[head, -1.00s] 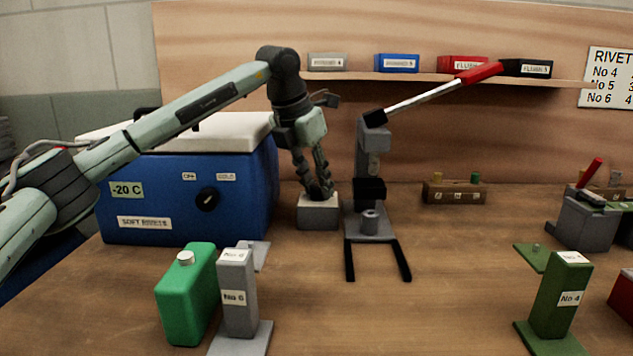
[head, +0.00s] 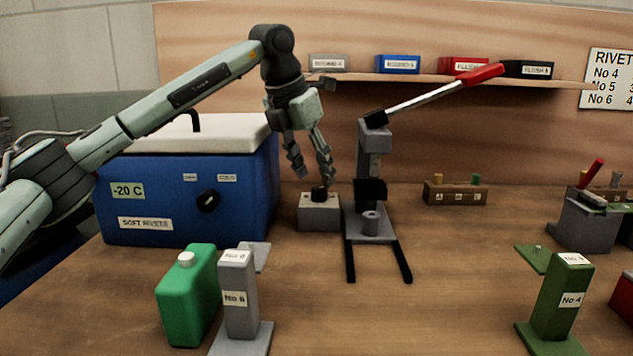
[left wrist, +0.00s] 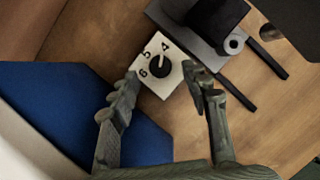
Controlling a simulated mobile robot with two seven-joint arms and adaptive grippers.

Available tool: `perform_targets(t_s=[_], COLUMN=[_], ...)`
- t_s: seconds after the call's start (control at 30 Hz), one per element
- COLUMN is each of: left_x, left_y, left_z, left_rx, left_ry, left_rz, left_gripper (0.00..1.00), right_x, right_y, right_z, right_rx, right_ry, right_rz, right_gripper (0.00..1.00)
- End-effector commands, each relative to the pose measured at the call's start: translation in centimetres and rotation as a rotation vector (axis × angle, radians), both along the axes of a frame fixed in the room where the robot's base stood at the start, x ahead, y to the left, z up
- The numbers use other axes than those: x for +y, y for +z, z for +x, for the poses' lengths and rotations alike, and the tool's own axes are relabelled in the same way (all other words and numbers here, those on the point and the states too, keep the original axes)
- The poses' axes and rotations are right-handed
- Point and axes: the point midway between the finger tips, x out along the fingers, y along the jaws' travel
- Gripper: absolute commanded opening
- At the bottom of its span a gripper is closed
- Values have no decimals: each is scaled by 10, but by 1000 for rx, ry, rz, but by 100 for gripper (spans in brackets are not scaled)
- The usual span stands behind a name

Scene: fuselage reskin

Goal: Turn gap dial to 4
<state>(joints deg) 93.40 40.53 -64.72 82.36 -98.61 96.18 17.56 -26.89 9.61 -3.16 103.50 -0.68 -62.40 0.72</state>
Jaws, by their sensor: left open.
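The gap dial is a black knob (left wrist: 160,76) on a pale-topped grey box (head: 319,214), left of the lever press (head: 369,226). In the left wrist view its white face (left wrist: 151,57) carries the numbers 4, 5 and 6; I cannot surely tell which one the knob points at. My left gripper (head: 312,178) is open and empty just above the knob, pointing down. In the left wrist view its fingertips (left wrist: 160,74) lie on either side of the dial, apart from it. My right gripper is out of view.
A blue cooler (head: 170,205) stands close on the left. The press's red-handled lever (head: 478,75) reaches up to the right. A green can (head: 187,300), a grey No 6 stand (head: 238,305) and a green No 4 stand (head: 560,300) are in front. The table between the stands is clear.

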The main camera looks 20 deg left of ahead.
Motion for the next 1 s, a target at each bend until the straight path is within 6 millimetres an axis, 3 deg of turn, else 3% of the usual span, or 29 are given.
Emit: perform_targets(t_s=[0.2,0.4,1.0], left_x=[7,12,13], left_y=[46,72,79], left_z=[-17,-27,-31], left_rx=[-3,-1,1], left_ry=[1,1,0], left_rz=[-1,0,0], left_gripper=[47,47,47], right_x=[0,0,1], right_y=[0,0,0], right_z=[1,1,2], right_rx=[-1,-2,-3], right_ry=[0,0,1], right_rz=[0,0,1], right_gripper=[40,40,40])
